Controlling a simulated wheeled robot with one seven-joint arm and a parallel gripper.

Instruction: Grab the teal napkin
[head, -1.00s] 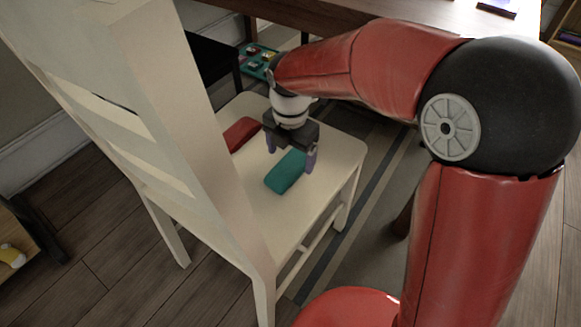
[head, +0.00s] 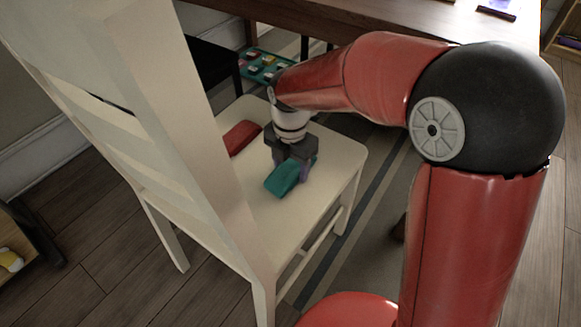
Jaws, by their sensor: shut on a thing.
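The teal napkin (head: 282,180) is a folded, rounded block on the seat of the white chair (head: 272,208). My gripper (head: 292,172) points down over the seat, right at the napkin. It is shut on the napkin's far part, and the near part sticks out toward the camera. The far finger contact is partly hidden by the gripper body. The napkin appears to be still on or very close to the seat.
A red folded cloth (head: 241,137) lies on the seat, left of my gripper. The chair's tall back (head: 160,120) stands at the left. A wooden table (head: 400,15) is behind, with a teal tray (head: 262,66) of small items below it.

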